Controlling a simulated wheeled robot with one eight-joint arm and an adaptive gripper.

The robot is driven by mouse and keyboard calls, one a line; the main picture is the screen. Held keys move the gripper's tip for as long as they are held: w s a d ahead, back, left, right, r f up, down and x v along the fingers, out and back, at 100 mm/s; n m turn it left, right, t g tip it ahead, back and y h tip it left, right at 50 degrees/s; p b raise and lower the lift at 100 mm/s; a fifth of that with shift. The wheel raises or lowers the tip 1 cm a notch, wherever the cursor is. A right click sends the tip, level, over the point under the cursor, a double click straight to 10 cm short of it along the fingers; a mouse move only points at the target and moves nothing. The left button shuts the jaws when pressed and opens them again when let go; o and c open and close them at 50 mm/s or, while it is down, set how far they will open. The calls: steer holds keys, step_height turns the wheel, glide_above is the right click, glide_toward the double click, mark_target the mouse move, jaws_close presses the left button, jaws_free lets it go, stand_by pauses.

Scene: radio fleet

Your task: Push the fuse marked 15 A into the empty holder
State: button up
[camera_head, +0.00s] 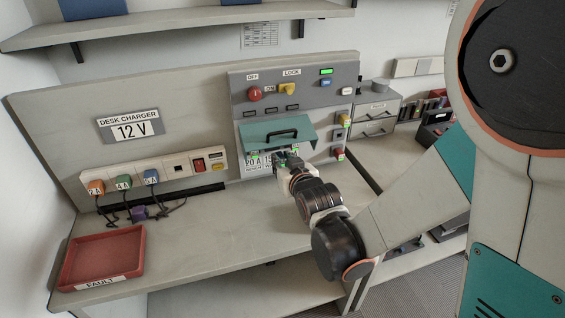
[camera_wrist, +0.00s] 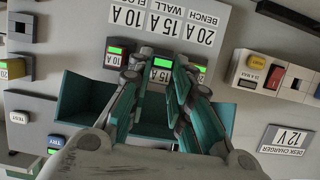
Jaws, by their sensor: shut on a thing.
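The fuse marked 15 A (camera_wrist: 160,75), with a lit green strip, sits between my gripper's fingertips (camera_wrist: 158,70) in the upside-down wrist view. My gripper (camera_head: 286,160) is shut on it at the fuse box under the raised teal cover (camera_head: 268,134). The fuse is in line with the middle 15 A WALL column of the label card (camera_wrist: 165,20). The fingers hide the holder behind it, so I cannot tell how deep the fuse sits. A 10 A fuse (camera_wrist: 115,52) and a 20 A fuse (camera_wrist: 197,68) stand on either side, both showing green.
A red FAULT tray (camera_head: 103,258) lies at the bench's front left. A desk charger strip (camera_head: 165,174) with three plugs is on the back panel to the left. A red OFF button (camera_head: 255,94) and yellow lock switch (camera_head: 287,88) sit above the cover.

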mark_target(280, 154)
steer(key=shift+w, duration=0.1)
steer(key=shift+w+a, duration=0.2)
steer(key=shift+w, duration=0.5)
steer(key=shift+w+a, duration=0.2)
steer(key=shift+w, duration=0.55)
steer(key=shift+w+a, duration=0.2)
steer(key=shift+w, duration=0.5)
steer(key=shift+w+a, duration=0.2)
steer(key=shift+w, duration=0.45)
stand_by(0.8)
steer(key=o, duration=1)
steer(key=v, duration=0.7)
steer(key=shift+s, duration=0.3)
